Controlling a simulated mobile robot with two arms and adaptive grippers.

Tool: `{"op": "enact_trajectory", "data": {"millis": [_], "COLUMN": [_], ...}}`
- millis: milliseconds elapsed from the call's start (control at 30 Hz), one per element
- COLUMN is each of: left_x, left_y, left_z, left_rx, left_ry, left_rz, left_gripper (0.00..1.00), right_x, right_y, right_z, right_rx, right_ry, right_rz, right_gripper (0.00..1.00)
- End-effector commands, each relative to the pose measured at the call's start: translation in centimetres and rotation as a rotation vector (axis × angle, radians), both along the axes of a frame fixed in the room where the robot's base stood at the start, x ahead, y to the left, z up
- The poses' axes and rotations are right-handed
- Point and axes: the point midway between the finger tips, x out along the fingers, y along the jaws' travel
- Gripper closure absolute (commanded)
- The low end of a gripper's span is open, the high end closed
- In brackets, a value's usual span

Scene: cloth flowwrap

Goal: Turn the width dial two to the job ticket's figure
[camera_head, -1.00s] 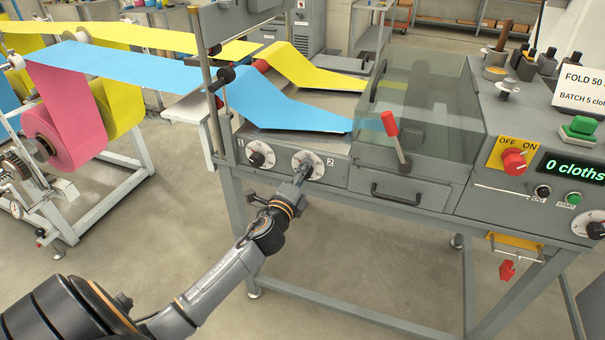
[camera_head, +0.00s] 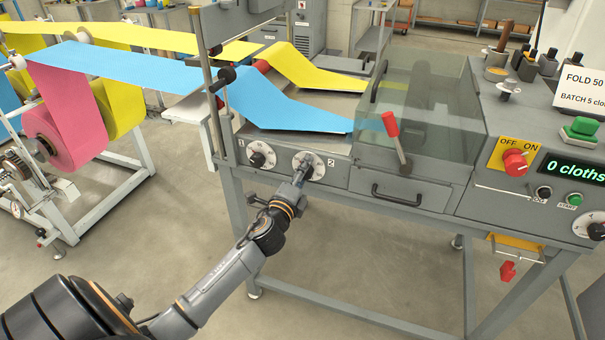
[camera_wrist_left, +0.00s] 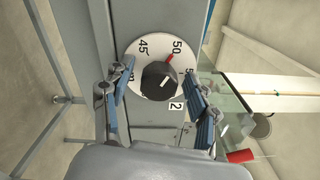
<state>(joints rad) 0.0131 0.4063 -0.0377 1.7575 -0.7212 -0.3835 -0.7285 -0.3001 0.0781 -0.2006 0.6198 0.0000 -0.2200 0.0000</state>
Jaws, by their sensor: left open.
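Width dial two (camera_head: 309,165) is a round white plate with a dark knob on the machine's front, beside the label 2. In the left wrist view the dial (camera_wrist_left: 160,80) shows figures 45 and 50, and a red mark lies near the 50. My left gripper (camera_head: 302,174) is at the dial. In the wrist view its blue-padded fingers (camera_wrist_left: 158,108) are open, one on each side of the knob, with gaps between. The job ticket (camera_head: 583,88) at the right edge reads FOLD 50 and BATCH 5, partly cut off. My right gripper is not seen.
Dial one (camera_head: 261,155) sits just left of dial two. A red-handled lever (camera_head: 391,125) and a drawer (camera_head: 397,192) are to the right. Blue cloth (camera_head: 285,112) runs above the dials. The floor below the machine is clear.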

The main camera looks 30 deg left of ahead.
Motion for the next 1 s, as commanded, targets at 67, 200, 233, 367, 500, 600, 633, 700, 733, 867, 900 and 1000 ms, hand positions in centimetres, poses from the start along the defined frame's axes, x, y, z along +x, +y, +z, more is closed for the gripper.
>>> {"op": "enact_trajectory", "data": {"millis": [67, 200, 233, 367, 500, 600, 633, 700, 733, 867, 900, 1000], "left_x": [-0.1, -1.3, -1.7, -4.3, -7.2, -9.0, -9.5, -10.4, -10.7, -11.5, -11.6, -11.7], "left_y": [0.0, -0.4, -0.5, -1.1, -1.8, -2.1, -2.3, -2.5, -2.6, -2.7, -2.8, -2.8], "left_z": [0.0, -0.2, -0.2, -0.2, -0.2, -0.2, -0.1, -0.1, -0.1, 0.0, 0.0, 0.0], "left_rx": [0.000, -0.002, -0.002, -0.003, -0.004, -0.002, -0.002, -0.003, -0.002, -0.001, -0.001, -0.001], "left_ry": [0.000, 0.002, 0.002, 0.004, 0.004, 0.003, 0.002, 0.001, 0.001, 0.000, 0.000, 0.000], "left_rz": [-0.001, -0.001, -0.002, -0.002, -0.001, 0.001, 0.000, 0.001, 0.001, 0.001, 0.001, 0.001], "left_gripper": [0.41, 0.41, 0.41, 0.41, 0.41, 0.41, 0.41, 0.41, 0.41, 0.41, 0.41, 0.41], "right_x": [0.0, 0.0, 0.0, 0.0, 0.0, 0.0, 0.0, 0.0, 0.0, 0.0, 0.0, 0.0], "right_y": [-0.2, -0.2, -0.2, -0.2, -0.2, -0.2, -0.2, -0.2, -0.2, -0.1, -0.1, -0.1], "right_z": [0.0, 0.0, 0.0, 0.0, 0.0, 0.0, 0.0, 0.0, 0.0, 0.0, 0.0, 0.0], "right_rx": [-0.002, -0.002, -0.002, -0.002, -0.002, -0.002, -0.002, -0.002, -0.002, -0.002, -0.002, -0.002], "right_ry": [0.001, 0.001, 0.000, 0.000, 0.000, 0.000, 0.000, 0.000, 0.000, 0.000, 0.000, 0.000], "right_rz": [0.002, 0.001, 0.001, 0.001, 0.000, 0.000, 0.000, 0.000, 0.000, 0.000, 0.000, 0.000], "right_gripper": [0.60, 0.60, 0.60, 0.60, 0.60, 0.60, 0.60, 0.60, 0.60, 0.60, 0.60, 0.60]}}
